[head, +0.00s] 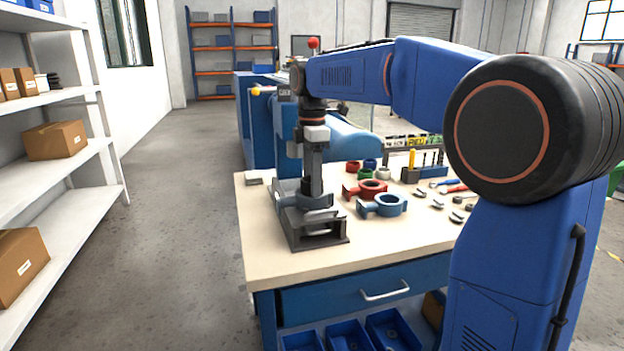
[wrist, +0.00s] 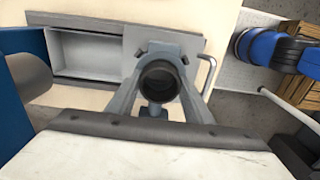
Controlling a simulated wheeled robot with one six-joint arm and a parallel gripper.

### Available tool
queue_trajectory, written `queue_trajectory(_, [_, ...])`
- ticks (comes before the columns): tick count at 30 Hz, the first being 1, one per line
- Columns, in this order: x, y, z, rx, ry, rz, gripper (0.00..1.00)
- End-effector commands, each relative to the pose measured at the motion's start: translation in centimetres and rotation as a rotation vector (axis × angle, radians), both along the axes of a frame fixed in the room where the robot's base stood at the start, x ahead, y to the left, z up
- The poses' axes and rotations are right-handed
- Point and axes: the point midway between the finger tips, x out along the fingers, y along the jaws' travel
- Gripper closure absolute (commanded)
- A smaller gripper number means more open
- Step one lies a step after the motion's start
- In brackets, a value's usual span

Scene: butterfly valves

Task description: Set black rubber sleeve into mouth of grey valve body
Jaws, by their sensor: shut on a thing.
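The black rubber sleeve (wrist: 160,82) is a short dark tube, seen end-on in the wrist view between the two grey fingers of my gripper (wrist: 161,78). In the head view my gripper (head: 312,182) points straight down and is shut on the sleeve (head: 311,187). The grey valve body (head: 316,203) is held in a dark grey fixture (head: 318,238) at the bench's left end. The sleeve is upright directly over the valve body's mouth, at or very close to it. The fingers hide the contact, so I cannot tell whether it has entered.
A red valve body (head: 371,188) and a blue valve body (head: 391,204) lie right of the fixture. Small coloured rings (head: 353,167), metal parts and tools lie farther back and right. The wooden bench top (head: 270,225) is clear at its left front.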

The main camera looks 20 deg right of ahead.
Motion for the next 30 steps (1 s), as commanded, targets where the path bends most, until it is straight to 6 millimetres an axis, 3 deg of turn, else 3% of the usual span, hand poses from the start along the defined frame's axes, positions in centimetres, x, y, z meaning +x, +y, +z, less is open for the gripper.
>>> queue_trajectory(27, [-0.1, 0.0, -1.2, -0.001, 0.011, 0.0, 0.76])
queue_trajectory(28, [0.0, 0.0, -1.2, -0.001, 0.012, 0.0, 0.51])
queue_trajectory(30, [0.0, 0.0, -1.2, -0.001, 0.012, 0.0, 0.35])
